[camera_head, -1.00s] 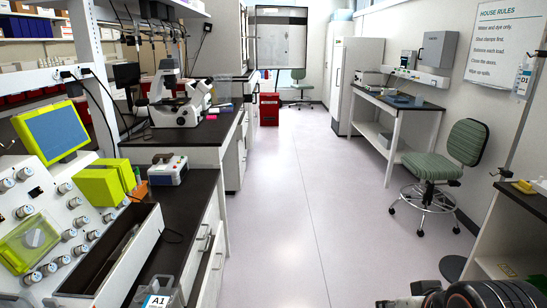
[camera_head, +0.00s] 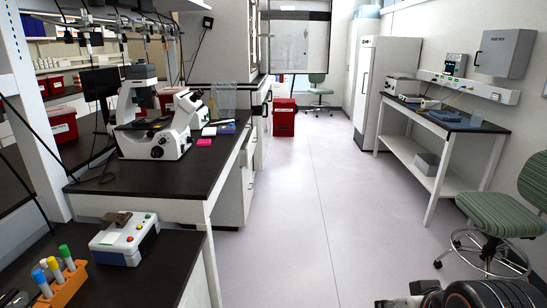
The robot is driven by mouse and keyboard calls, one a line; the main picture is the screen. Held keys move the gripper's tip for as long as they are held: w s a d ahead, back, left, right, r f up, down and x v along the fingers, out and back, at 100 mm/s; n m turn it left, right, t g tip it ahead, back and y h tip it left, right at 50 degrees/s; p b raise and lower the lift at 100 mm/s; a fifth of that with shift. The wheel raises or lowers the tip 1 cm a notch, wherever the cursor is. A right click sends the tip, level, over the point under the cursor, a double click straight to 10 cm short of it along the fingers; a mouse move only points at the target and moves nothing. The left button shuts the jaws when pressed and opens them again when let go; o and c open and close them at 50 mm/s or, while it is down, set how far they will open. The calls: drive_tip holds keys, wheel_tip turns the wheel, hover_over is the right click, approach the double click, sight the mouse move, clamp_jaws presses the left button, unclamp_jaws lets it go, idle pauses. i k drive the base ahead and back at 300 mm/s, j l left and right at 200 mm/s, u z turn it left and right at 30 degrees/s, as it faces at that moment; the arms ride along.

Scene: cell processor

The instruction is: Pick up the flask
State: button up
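I cannot make out a flask in this view. Part of my own arm shows as a dark, rounded shape at the bottom right edge, over the floor. The fingers of my gripper cannot be made out, so whether it is open or shut does not show.
An orange rack (camera_head: 58,288) with capped tubes and a small white device (camera_head: 124,238) stand on the near left bench. A microscope (camera_head: 160,125) stands behind them. The aisle floor (camera_head: 300,215) is clear. A green chair (camera_head: 500,220) and white bench (camera_head: 445,135) stand right.

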sight(231, 129)
drive_tip(key=i, duration=2.05)
drive_tip(key=i+j+u, duration=0.3)
drive_tip(key=i, duration=0.7)
drive_tip(key=i+u, duration=0.35)
drive_tip(key=i, duration=0.65)
drive_tip(key=i+j, duration=0.2)
